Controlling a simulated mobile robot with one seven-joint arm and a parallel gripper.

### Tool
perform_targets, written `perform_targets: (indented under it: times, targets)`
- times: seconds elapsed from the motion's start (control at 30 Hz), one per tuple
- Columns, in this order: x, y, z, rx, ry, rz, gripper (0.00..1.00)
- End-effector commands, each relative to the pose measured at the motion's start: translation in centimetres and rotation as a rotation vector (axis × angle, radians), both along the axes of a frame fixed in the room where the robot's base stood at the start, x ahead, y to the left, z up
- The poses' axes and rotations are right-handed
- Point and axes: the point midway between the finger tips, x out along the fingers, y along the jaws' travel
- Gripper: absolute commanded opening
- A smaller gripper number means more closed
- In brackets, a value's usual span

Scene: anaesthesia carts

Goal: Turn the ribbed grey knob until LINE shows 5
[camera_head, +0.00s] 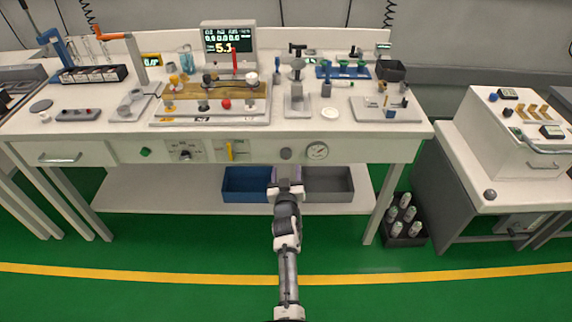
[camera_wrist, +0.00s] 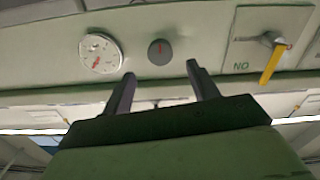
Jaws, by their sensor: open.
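The grey knob (camera_head: 286,154) sits on the bench's front panel, between the yellow lever and the round gauge. In the wrist view the knob (camera_wrist: 160,52) shows a dark round face with a red mark; its ribs are too small to make out. My gripper (camera_wrist: 160,72) is open and empty, its fingertips apart to either side just below the knob, not visibly touching it. In the head view my gripper (camera_head: 285,180) is just below the knob, partly hidden by my wrist. The monitor (camera_head: 229,42) shows a large 5.1; its small labels are unclear.
The round gauge (camera_head: 317,151) is right of the knob; it also shows in the wrist view (camera_wrist: 101,54). The yellow lever (camera_head: 230,151) is to its left. A blue bin (camera_head: 246,184) and a grey bin (camera_head: 328,184) stand on the shelf below. Tools crowd the benchtop.

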Motion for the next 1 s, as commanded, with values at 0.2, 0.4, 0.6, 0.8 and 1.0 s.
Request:
perform_targets:
  times: [0.2,0.4,0.6,0.8,1.0]
  targets:
    - [4.0,0.2,0.0,-0.002,-0.004,0.004,0.59]
    - [6.3,0.1,0.1,0.000,-0.002,0.000,0.59]
    - [7.1,0.1,0.2,0.001,-0.002,0.000,0.59]
    - [7.2,0.1,0.2,0.001,-0.002,0.000,0.59]
    - [7.1,0.1,0.2,0.001,-0.002,0.000,0.38]
